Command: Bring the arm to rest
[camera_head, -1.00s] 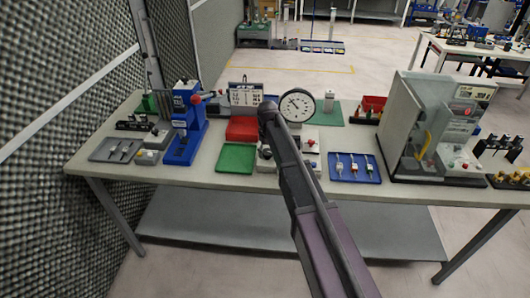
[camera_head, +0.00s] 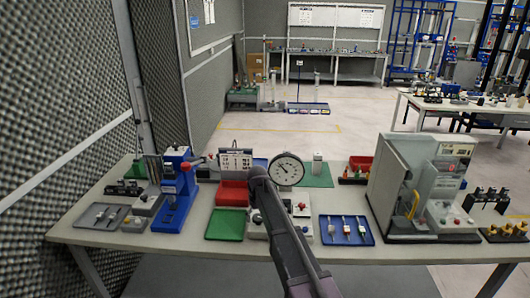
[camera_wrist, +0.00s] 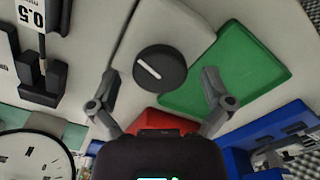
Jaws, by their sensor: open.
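My arm (camera_head: 285,235) reaches from the bottom of the head view over the middle of the workbench (camera_head: 185,243). Its end is in front of the round dial gauge (camera_head: 286,170), and my gripper is hidden there. In the wrist view my gripper (camera_wrist: 160,80) is open, with its two fingers spread and nothing between them held. A black round knob with a white line (camera_wrist: 160,69) on a pale device shows between and beyond the fingers. I cannot tell how far the fingers are from it.
Around the arm are a green tray (camera_head: 225,224), a red bin (camera_head: 232,193), a blue tray (camera_head: 346,230) and a blue press (camera_head: 178,190). A large grey machine (camera_head: 400,190) stands at the right. A foam wall (camera_head: 60,100) borders the left. Open floor (camera_head: 290,145) lies behind the bench.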

